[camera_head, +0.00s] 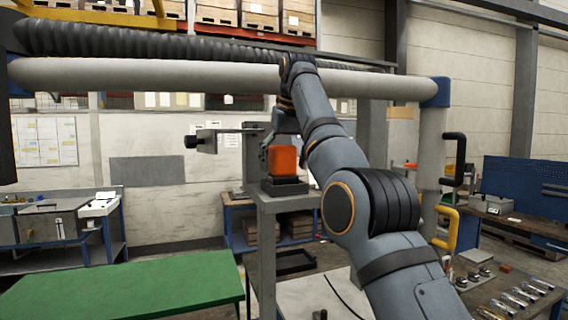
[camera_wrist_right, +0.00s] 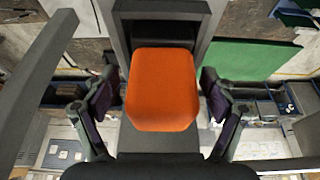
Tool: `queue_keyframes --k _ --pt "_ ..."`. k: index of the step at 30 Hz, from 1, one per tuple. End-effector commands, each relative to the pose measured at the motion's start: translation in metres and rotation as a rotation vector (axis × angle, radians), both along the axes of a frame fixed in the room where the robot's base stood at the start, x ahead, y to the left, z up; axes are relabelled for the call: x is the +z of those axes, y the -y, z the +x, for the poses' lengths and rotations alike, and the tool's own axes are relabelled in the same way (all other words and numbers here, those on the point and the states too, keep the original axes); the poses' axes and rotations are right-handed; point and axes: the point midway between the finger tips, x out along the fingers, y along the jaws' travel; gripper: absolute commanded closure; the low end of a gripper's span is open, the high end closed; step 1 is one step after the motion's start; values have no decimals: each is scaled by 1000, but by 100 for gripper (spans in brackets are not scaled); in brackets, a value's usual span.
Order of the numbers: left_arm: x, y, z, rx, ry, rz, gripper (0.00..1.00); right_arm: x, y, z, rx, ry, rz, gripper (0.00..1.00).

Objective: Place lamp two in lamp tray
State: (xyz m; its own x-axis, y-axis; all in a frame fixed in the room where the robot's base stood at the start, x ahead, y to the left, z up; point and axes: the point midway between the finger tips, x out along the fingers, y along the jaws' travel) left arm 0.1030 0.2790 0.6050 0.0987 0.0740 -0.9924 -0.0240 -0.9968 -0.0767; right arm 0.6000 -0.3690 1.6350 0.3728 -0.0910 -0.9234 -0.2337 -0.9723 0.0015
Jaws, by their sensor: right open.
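An orange block with rounded corners (camera_head: 283,160), which may be lamp two, sits upright on a black base (camera_head: 284,187) on top of a grey stand. It fills the middle of the right wrist view (camera_wrist_right: 160,90). My right gripper (camera_wrist_right: 158,92) is open, with one dark finger on each side of the orange block and visible gaps to both. In the head view my right arm reaches down over the block from above and its fingers are hard to make out. A black tray (camera_head: 293,263) lies low behind the stand; I cannot tell whether it is the lamp tray. My left gripper is not in view.
The grey stand (camera_head: 265,245) rises in the middle. A thick pale pipe (camera_head: 150,76) crosses above. A bare green table (camera_head: 150,287) is at the lower left. Several shiny cylinders (camera_head: 522,297) lie on a bench at the lower right, near a yellow handle (camera_head: 450,225).

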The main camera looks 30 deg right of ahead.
Motion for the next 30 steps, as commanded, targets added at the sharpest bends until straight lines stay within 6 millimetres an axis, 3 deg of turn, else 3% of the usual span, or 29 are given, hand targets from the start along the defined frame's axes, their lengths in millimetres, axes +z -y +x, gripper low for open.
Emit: queue_keyframes --k 4,9,15,30 --pt "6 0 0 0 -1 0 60 9 -1 -3 0 1 0 16" --pt "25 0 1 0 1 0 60 42 -4 -15 1 2 0 16" --pt "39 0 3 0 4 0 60 67 -7 -26 1 0 1 16" --pt "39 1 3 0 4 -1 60 69 -7 -28 0 0 0 16"
